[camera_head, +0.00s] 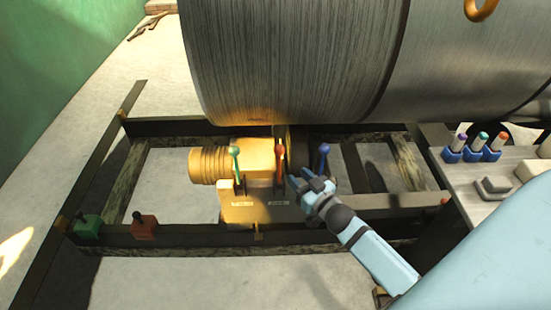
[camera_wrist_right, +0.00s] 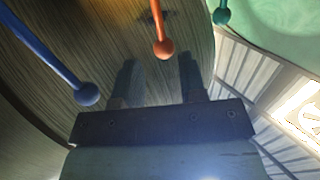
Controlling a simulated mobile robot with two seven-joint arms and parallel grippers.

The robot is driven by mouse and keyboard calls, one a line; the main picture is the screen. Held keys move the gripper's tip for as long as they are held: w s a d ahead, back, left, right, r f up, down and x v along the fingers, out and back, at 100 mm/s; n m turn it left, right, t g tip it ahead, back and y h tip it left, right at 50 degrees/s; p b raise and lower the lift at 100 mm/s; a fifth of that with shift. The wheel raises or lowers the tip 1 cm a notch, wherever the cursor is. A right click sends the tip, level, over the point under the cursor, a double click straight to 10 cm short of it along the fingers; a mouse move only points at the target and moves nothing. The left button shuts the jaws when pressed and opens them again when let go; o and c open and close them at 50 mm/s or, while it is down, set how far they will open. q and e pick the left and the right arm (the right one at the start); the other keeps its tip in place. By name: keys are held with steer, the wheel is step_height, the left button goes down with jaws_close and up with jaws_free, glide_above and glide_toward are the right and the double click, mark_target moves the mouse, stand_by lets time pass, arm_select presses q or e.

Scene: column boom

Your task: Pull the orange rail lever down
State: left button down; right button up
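The orange lever (camera_head: 280,160) stands upright, the middle one of three levers on the yellow machine block (camera_head: 245,208). A green lever (camera_head: 236,162) is to its left and a blue lever (camera_head: 323,157) to its right. My right gripper (camera_head: 299,178) is close to the lower right of the orange lever. In the right wrist view my right gripper (camera_wrist_right: 159,72) has its two fingers apart with nothing between them. The orange lever's knob (camera_wrist_right: 165,49) shows just beyond the gap, with the blue knob (camera_wrist_right: 87,94) at left and the green knob (camera_wrist_right: 221,16) at upper right. My left gripper is out of view.
A large metal drum (camera_head: 290,60) hangs over the back of the dark frame (camera_head: 180,236). A green block (camera_head: 88,228) and a red block (camera_head: 144,228) sit on the frame's front left. Several coloured pegs in blue holders (camera_head: 472,155) stand at right.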

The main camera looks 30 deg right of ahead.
mark_target(279, 167)
steer(key=w, duration=1.1)
steer(key=shift+w+a+b, duration=0.2)
steer(key=shift+a+b, duration=0.05)
steer(key=shift+b, duration=0.05)
steer(key=shift+c, duration=0.5)
jaws_close()
